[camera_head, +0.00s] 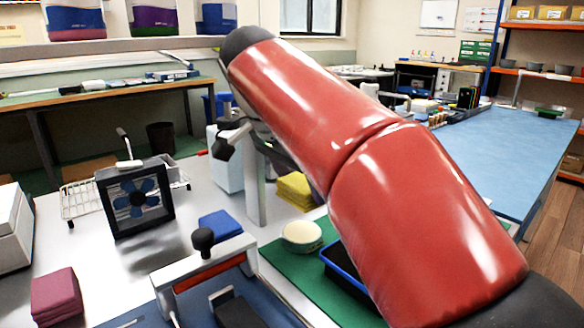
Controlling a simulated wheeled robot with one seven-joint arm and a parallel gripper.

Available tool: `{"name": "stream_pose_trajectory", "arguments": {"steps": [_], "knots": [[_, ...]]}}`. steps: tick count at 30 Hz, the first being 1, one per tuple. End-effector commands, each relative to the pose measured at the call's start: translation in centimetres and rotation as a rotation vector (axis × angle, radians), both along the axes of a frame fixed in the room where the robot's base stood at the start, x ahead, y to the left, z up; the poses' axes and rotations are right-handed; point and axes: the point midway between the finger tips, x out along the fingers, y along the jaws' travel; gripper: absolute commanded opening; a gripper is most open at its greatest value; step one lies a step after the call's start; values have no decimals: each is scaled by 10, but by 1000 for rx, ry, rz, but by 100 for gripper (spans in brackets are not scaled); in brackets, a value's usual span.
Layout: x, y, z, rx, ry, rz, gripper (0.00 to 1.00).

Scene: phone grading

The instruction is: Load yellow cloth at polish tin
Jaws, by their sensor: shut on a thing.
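A stack of folded yellow cloths (296,189) lies on the bench behind my red arm, which covers its right side. A round, pale cream tin or pad stack (302,234), possibly the polish tin, sits on the green mat (284,262), left of my arm. I cannot read any label on it. My gripper is hidden behind my own arm links, so neither its fingers nor anything in them shows.
A pale post (255,185) with black knobs stands left of the yellow cloths. A blue tray (343,272) is partly hidden by my arm. A blue cloth stack (220,226), a maroon cloth stack (56,296) and a framed fan (136,199) stand to the left.

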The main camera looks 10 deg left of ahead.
Motion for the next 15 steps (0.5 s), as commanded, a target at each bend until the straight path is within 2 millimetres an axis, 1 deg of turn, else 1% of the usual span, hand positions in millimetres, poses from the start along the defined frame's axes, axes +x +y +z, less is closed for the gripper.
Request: {"name": "stream_pose_trajectory", "arguments": {"steps": [11,12,15], "knots": [[-1,0,-38,-1,1,1,52],[0,0,-45,0,0,1,52],[0,0,-52,0,0,0,52]]}}
